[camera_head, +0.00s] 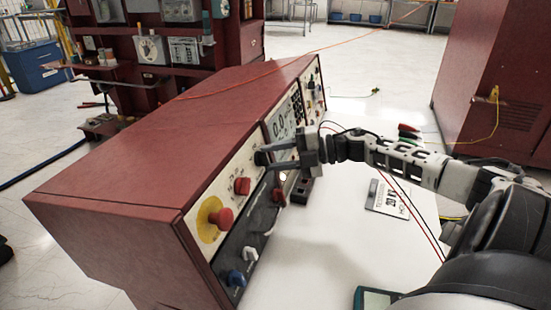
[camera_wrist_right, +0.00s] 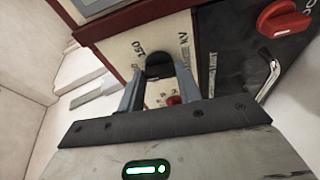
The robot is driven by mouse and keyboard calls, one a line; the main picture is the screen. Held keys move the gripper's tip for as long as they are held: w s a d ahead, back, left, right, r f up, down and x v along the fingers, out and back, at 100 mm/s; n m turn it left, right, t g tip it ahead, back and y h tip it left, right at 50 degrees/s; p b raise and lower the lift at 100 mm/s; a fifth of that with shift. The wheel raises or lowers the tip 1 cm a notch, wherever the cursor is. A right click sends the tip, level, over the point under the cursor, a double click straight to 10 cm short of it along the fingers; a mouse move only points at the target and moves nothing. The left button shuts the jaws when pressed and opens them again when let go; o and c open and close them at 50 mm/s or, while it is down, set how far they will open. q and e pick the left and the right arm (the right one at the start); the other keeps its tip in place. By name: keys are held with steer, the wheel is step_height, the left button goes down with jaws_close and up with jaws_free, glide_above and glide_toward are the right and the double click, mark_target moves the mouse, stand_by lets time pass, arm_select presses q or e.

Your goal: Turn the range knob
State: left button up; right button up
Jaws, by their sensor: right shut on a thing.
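The control panel (camera_head: 208,190) is the cream and dark front face of a long red cabinet. My right gripper (camera_head: 262,158) reaches in from the right to the cream part of the panel, above the red knobs. In the right wrist view the right gripper (camera_wrist_right: 160,82) has its two fingers on either side of a black knob (camera_wrist_right: 159,62), which I take to be the range knob, and is shut on it. Printed marks, "150" and "kV", show around this knob. In the head view the fingers hide most of the knob. My left gripper is not in view.
A red emergency button (camera_head: 221,217) on a yellow disc and a smaller red knob (camera_head: 242,186) are on the panel near the gripper. A blue plug (camera_head: 236,278) is below. Cables and a booklet (camera_head: 386,198) lie on the white surface at right.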

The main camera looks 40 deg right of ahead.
arm_select(q)
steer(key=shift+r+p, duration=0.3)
steer(key=shift+p, duration=0.45)
arm_select(e)
steer(key=shift+a+r+n+g+h, duration=0.15)
steer(key=shift+n+h, duration=0.4)
steer(key=shift+n, duration=1.35)
steer(key=shift+r+n+g+h, duration=0.1)
steer(key=shift+n+g+h, duration=0.3)
steer(key=shift+n, duration=1.5)
steer(key=shift+a+r+n+g+h, duration=0.1)
steer(key=shift+n+h, duration=0.55)
steer(key=shift+n, duration=1.25)
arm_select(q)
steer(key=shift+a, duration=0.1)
arm_select(e)
steer(key=o, duration=1)
steer(key=shift+s, duration=0.1)
